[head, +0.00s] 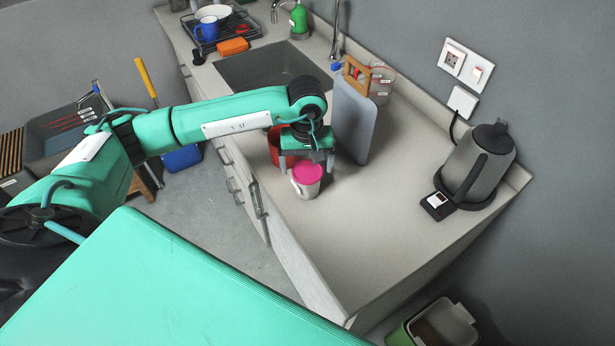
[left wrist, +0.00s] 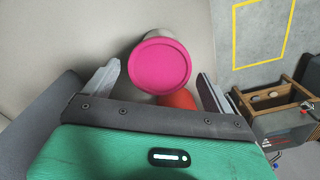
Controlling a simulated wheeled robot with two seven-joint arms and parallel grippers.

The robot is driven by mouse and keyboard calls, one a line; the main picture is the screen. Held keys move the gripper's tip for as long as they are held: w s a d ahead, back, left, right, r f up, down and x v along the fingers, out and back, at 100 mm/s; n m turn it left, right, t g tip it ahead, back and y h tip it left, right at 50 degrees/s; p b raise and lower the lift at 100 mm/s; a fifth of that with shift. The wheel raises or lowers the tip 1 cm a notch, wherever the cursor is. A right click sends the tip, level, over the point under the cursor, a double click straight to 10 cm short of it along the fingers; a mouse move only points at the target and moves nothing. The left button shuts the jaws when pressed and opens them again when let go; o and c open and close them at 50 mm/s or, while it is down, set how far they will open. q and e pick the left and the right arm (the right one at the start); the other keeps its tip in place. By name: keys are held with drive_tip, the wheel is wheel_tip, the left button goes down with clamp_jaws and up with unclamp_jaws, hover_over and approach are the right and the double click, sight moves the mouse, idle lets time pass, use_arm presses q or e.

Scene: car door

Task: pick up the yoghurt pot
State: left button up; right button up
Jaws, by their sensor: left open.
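The yoghurt pot (head: 306,183) is a white pot with a pink lid, standing upright on the counter near its front edge. In the left wrist view its pink lid (left wrist: 160,66) shows from above, between the two fingers. My left gripper (head: 307,163) is open right by the pot, with one finger seen on each side of it. In the left wrist view the open fingers (left wrist: 158,82) show a gap on both sides of the lid. I cannot tell whether either finger touches the pot. My right gripper is not in view.
A red container (head: 274,147) stands close behind the pot, partly hidden by my gripper. A grey board (head: 354,118) stands upright to the right. A kettle (head: 478,165) stands at the far right. The counter (head: 365,225) in front is clear.

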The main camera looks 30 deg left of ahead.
sight(307, 170)
use_arm(q)
wheel_tip(307, 170, down, 3)
drive_tip(key=shift+s+d+f+p, duration=0.1)
drive_tip(key=shift+f+p, duration=0.1)
drive_tip(key=shift+p, duration=0.8)
drive_tip(key=shift+f, duration=0.6)
drive_tip(key=c, duration=1.1)
drive_tip(key=shift+r, duration=0.1)
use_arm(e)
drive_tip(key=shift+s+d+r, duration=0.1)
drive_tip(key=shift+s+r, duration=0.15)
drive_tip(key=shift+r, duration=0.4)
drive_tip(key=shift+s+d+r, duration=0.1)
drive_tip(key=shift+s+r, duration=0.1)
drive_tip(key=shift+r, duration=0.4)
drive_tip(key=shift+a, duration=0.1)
